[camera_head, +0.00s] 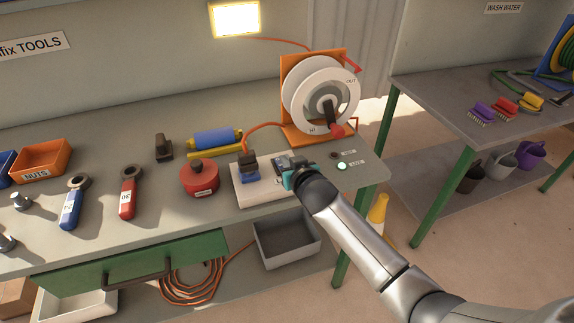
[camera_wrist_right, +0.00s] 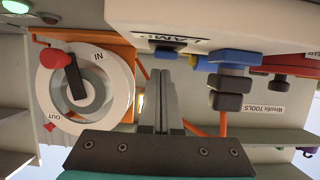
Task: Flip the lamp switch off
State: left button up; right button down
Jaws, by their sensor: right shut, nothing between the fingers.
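The lamp (camera_head: 235,18) at the top of the head view is lit. A white switch box (camera_head: 262,193) stands on the bench, and it also shows in the right wrist view (camera_wrist_right: 245,15) with a LAMP label (camera_wrist_right: 178,40). A small dark and blue part, which looks like the switch (camera_wrist_right: 166,53), sits beside that label. My right gripper (camera_head: 288,170) is at the right part of the box and covers some of it. Its fingers are shut and empty (camera_wrist_right: 160,75), with tips close to the switch; I cannot tell whether they touch. My left gripper is out of view.
A dark plug in a blue socket (camera_head: 249,169) is beside my gripper. A cable reel (camera_head: 320,95) stands behind, with a green light (camera_head: 342,166) at the bench edge. A red round tin (camera_head: 199,180) is left of the box.

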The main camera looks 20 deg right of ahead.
jog(key=shift+f, duration=0.3)
jog(key=shift+f, duration=0.1)
jog(key=shift+f+b, duration=0.15)
jog(key=shift+b, duration=0.25)
jog(key=b, duration=0.1)
jog(key=f+t+b, duration=0.1)
jog(key=b, duration=0.1)
jog(key=shift+s+f, duration=0.15)
jog(key=shift+s, duration=0.1)
jog(key=shift+r+t, duration=0.2)
jog(key=shift+t, duration=0.1)
jog(key=shift+r, duration=0.15)
